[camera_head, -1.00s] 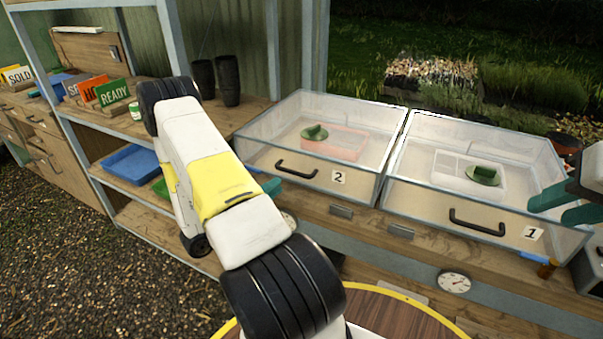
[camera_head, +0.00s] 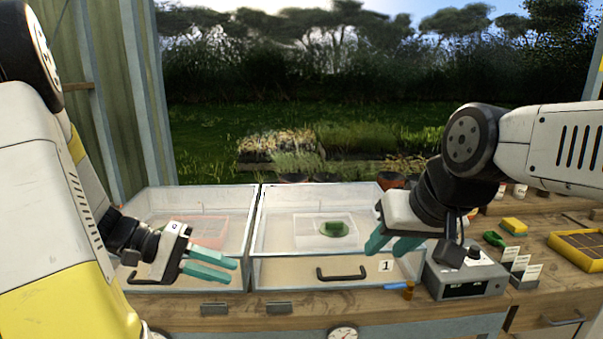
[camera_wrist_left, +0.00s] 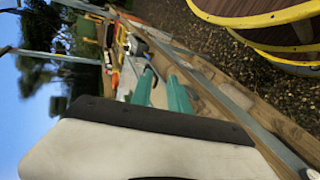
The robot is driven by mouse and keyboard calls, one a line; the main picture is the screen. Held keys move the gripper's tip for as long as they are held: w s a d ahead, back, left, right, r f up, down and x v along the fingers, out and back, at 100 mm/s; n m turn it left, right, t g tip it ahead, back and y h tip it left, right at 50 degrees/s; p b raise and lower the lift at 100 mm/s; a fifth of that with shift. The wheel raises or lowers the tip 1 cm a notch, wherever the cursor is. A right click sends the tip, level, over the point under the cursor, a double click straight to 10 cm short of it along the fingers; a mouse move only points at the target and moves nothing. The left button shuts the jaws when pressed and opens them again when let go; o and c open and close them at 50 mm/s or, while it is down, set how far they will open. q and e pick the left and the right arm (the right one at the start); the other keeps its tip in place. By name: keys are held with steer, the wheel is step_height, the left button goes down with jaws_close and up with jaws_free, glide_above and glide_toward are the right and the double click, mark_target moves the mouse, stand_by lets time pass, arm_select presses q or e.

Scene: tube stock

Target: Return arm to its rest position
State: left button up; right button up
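My left gripper (camera_head: 233,271) has teal fingers with a gap between them and holds nothing. In the head view it appears in front of the left clear bin (camera_head: 160,276), pointing right. In the left wrist view its two fingers (camera_wrist_left: 163,90) also stand apart and empty. My right gripper (camera_head: 383,252) also has teal fingers apart, with nothing seen between them. It appears in front of the right part of the clear bin labelled 1 (camera_head: 290,270), pointing down and left.
White label cards (camera_head: 520,268), a yellow sponge (camera_head: 514,226) and a yellow-rimmed tray (camera_head: 580,248) are further right.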

arm_select(q)
steer(key=s+d+r+m+t+y, duration=0.2)
steer(key=s+r+y, duration=0.4)
steer(key=r+y, duration=0.4)
steer(key=m+t, duration=0.1)
steer(key=t, duration=0.1)
steer(key=shift+s+r+t+y, duration=0.2)
steer(key=shift+s+t+y, duration=0.05)
steer(key=shift+t+y, duration=0.05)
stand_by(0.5)
